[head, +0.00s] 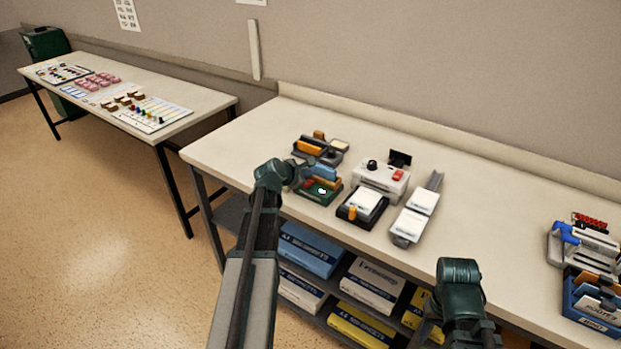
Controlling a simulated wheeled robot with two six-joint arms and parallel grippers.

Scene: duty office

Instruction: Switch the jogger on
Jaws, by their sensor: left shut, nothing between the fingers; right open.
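A white box (367,176) with a black knob and a red switch stands on the long bench; it looks like the jogger, though I see no label. I cannot tell the switch's position. My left gripper (306,174) is shut and empty, left of the white box and apart from it in the picture. It is over or beside a device with a green base (317,195); I cannot tell if they touch. My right gripper (458,292) is open, low in front of the bench edge. Its fingertips are hard to make out.
A black device with white paper (369,202) and a grey tray with white pads (407,224) stand in front of the white box. A dark device (327,152) is behind. Racks (583,244) stand at right. The bench between is bare. A shelf below holds paper packs.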

